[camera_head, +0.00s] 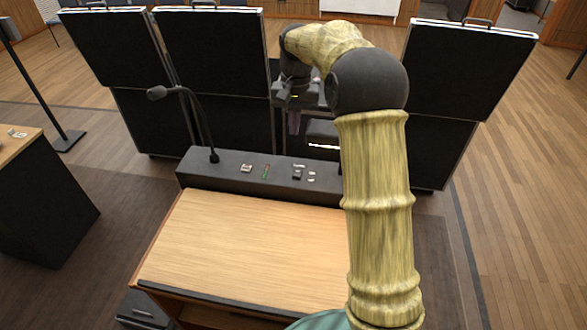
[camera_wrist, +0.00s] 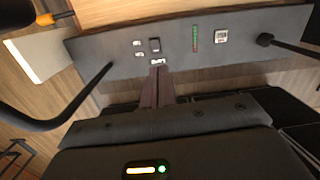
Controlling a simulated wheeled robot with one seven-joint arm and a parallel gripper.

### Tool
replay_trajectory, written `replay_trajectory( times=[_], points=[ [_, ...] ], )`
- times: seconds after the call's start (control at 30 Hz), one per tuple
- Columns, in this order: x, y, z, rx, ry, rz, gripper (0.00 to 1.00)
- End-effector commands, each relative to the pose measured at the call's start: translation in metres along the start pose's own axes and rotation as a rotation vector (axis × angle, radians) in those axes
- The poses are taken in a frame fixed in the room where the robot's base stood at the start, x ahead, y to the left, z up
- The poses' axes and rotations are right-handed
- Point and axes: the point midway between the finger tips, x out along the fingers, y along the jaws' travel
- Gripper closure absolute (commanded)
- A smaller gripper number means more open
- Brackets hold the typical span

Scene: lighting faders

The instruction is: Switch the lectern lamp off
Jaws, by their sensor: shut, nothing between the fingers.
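The lectern's dark control panel (camera_head: 230,180) runs along its back edge. A dark rocker switch (camera_wrist: 155,45) with a white label (camera_wrist: 157,61) sits on it, and also shows in the head view (camera_head: 297,174). My gripper (camera_wrist: 157,74) is shut and empty. In the head view my gripper (camera_head: 293,130) is behind and above the panel, apart from it.
A gooseneck microphone (camera_head: 158,92) stands at the panel's left. Tall black cases (camera_head: 218,60) stand behind. The wooden lectern top (camera_head: 240,245) is clear.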

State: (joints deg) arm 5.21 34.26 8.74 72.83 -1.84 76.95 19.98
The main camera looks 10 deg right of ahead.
Motion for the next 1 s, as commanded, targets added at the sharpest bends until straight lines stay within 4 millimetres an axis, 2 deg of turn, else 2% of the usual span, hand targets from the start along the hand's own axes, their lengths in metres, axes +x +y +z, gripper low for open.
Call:
replay_trajectory(
  times=[0.03,0.13,0.63,0.77,1.0],
  points=[
    [0.003,0.007,-0.008,0.036,-0.015,0.007,1.00],
    [0.004,0.014,-0.015,0.081,-0.035,0.017,1.00],
    [0.009,0.016,-0.016,0.092,-0.043,0.021,1.00],
    [0.022,0.017,-0.015,0.092,-0.044,0.022,1.00],
    [0.061,0.017,-0.012,0.092,-0.047,0.022,1.00]
  ],
)
